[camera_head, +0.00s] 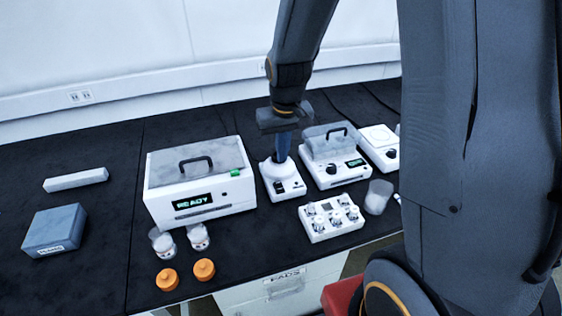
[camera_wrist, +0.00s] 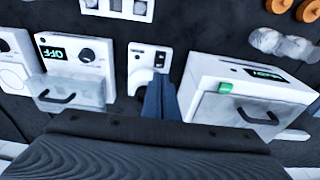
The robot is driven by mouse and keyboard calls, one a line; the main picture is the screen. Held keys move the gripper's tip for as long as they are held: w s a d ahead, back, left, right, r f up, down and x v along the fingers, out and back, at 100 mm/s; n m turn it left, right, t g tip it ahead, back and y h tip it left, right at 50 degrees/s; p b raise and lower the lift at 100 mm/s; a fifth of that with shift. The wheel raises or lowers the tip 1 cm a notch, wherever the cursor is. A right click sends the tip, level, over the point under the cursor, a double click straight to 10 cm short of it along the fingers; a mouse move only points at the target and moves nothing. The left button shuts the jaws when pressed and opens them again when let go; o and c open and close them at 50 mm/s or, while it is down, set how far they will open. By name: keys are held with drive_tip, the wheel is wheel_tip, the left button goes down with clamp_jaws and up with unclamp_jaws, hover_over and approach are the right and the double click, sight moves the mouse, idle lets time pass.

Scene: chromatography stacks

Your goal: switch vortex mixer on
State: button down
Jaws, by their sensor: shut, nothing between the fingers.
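The vortex mixer looks to be the small white unit (camera_head: 284,188) with a sloped front, a black knob and a small dark switch. It stands between two larger lidded instruments. In the wrist view its front panel (camera_wrist: 140,64) shows beyond my fingers. My gripper (camera_head: 282,158) is shut and empty, pointing down over the mixer's top. Its blue-grey fingers (camera_wrist: 160,84) cover the mixer's upper part in the wrist view. I cannot tell whether the fingertips touch it. No display shows on the mixer.
A lidded instrument reading READY (camera_head: 165,190) stands close left; a lidded one reading OFF (camera_head: 322,178) stands close right. A white vial block (camera_head: 318,234) lies in front. Clear jars (camera_head: 163,244), orange caps (camera_head: 204,269) and a grey box (camera_head: 54,230) are at left.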

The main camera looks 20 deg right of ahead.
sight(277, 182)
drive_tip(key=shift+s+r, duration=0.1)
drive_tip(key=shift+r, duration=0.35)
drive_tip(key=w+b, duration=0.1)
drive_tip(key=b, duration=0.3)
drive_tip(key=shift+w, duration=0.2)
drive_tip(key=shift+b, duration=0.3)
drive_tip(key=w+f+p, duration=0.1)
drive_tip(key=f, duration=0.3)
drive_tip(key=f+p, duration=0.1)
drive_tip(key=f, duration=0.4)
drive_tip(key=w+f+p, duration=0.1)
drive_tip(key=f, duration=0.3)
drive_tip(key=shift+w+a+f, duration=0.1)
drive_tip(key=shift+w+f, duration=0.2)
drive_tip(key=shift+f, duration=0.05)
